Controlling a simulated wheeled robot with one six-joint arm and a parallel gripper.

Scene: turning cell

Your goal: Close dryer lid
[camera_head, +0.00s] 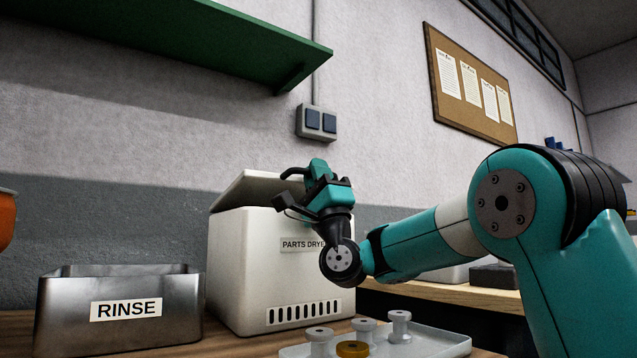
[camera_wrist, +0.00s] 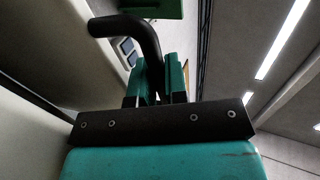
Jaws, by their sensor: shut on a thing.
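The white parts dryer (camera_head: 235,270) stands on the bench, with its label partly hidden by my arm. Its pale lid (camera_head: 258,188) is tilted up at the top of the box, and my gripper covers its right part. A black bent handle (camera_head: 293,172) shows at the lid's front; it also shows in the wrist view (camera_wrist: 130,25). My gripper (camera_head: 317,175) is at this handle, above the dryer's front right. In the wrist view my teal fingers (camera_wrist: 162,75) are shut on the handle's stem. How far the lid stands open is hard to tell.
A metal rinse bin (camera_head: 180,305) stands left of the dryer. A white tray (camera_head: 430,345) with several spools lies in front. A green shelf (camera_head: 200,40) and a switch box (camera_head: 316,123) are on the wall above. The space directly over the lid looks clear.

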